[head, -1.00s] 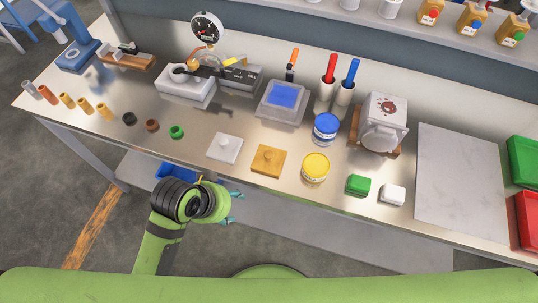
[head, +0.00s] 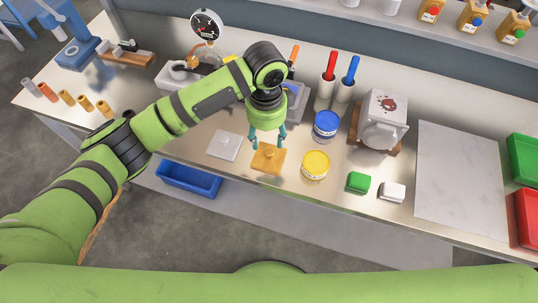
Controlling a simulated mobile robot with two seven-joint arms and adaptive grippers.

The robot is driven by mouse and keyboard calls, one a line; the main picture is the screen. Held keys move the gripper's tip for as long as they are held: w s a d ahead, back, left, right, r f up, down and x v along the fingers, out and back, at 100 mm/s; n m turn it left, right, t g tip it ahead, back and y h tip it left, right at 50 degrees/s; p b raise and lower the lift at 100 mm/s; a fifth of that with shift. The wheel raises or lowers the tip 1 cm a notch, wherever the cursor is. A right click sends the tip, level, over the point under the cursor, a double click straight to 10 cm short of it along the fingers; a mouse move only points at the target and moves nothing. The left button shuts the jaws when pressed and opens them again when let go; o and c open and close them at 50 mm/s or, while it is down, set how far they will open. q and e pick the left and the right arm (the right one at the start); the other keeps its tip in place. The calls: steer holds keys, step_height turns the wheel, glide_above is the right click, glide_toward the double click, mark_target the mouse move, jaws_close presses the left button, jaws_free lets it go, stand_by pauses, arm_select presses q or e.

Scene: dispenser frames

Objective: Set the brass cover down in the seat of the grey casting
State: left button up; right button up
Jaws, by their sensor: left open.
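The brass cover (head: 268,163), a square gold plate with a knob on top, lies on the bench near its front edge. My left gripper (head: 267,140) points down just above it, with its teal fingers apart on either side of the knob. It holds nothing; whether a finger touches the cover I cannot tell. The grey casting (head: 298,103), a square block with a blue recess, stands behind the cover and is mostly hidden by my left arm. My right gripper is not in view.
A silver plate (head: 225,146) lies just left of the cover. A yellow tin (head: 315,165) and a blue tin (head: 326,125) stand to the right. A green block (head: 359,182) and a white block (head: 392,191) lie farther right. A dial gauge (head: 206,28) stands at the back.

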mark_target(269, 151)
arm_select(q)
steer(key=shift+f+p, duration=0.35)
steer(key=shift+f, duration=0.25)
steer(key=f, duration=0.1)
steer(key=f+p, duration=0.1)
steer(key=f, duration=0.1)
steer(key=f+p, duration=0.1)
steer(key=shift+d+f, duration=0.25)
steer(key=shift+f, duration=0.6)
jaws_close()
